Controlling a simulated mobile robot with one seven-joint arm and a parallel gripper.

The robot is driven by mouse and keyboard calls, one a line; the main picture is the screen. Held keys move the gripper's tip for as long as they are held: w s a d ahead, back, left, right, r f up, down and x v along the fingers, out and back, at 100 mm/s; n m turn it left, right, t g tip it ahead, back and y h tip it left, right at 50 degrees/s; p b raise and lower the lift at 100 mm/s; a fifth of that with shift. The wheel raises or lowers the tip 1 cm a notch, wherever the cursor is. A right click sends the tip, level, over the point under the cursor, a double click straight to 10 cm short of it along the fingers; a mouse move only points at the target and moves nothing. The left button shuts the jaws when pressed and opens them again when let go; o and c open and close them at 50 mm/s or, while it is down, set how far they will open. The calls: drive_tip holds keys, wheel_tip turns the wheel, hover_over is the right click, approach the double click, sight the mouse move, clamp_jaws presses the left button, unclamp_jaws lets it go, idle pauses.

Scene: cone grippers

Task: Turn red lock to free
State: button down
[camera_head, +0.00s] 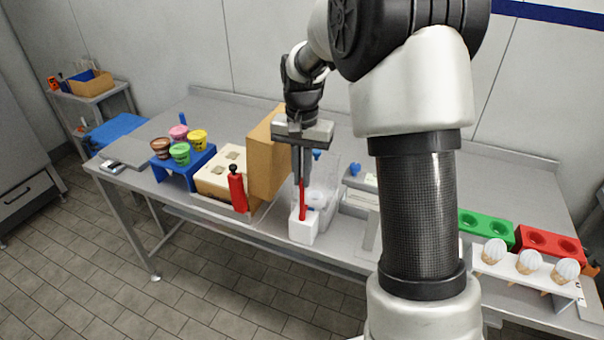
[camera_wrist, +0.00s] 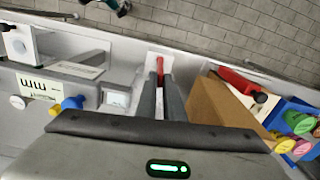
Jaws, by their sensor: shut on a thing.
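A slim red upright piece (camera_head: 302,204) stands in a white block (camera_head: 303,228) near the front edge of the table. It also shows in the wrist view (camera_wrist: 160,65). I cannot tell whether this is the red lock; no marking of a locked or free position is readable. My gripper (camera_head: 301,182) points down over the white block, shut on the red piece. In the wrist view its grey fingers (camera_wrist: 160,88) close around the red piece and hide part of it.
A brown box (camera_head: 266,160) stands close left of my gripper, with a red bottle (camera_head: 237,190) beside it. A clear container (camera_head: 326,185) stands close right. A blue rack (camera_head: 190,165) of colored cups is further left. A white rack (camera_head: 520,268) of cones stands at right.

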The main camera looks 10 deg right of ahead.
drive_tip(key=n, duration=0.4)
drive_tip(key=n+p, duration=0.1)
drive_tip(key=n, duration=0.3)
drive_tip(key=shift+n, duration=0.4)
drive_tip(key=n, duration=0.4)
drive_tip(key=shift+r+n+p, duration=0.1)
drive_tip(key=shift+n+p, duration=0.2)
drive_tip(key=shift+p, duration=0.05)
drive_tip(key=shift+n+p, duration=0.35)
drive_tip(key=shift+n, duration=1.55)
drive_tip(key=c, duration=1.9)
unclamp_jaws()
drive_tip(key=shift+o, duration=0.2)
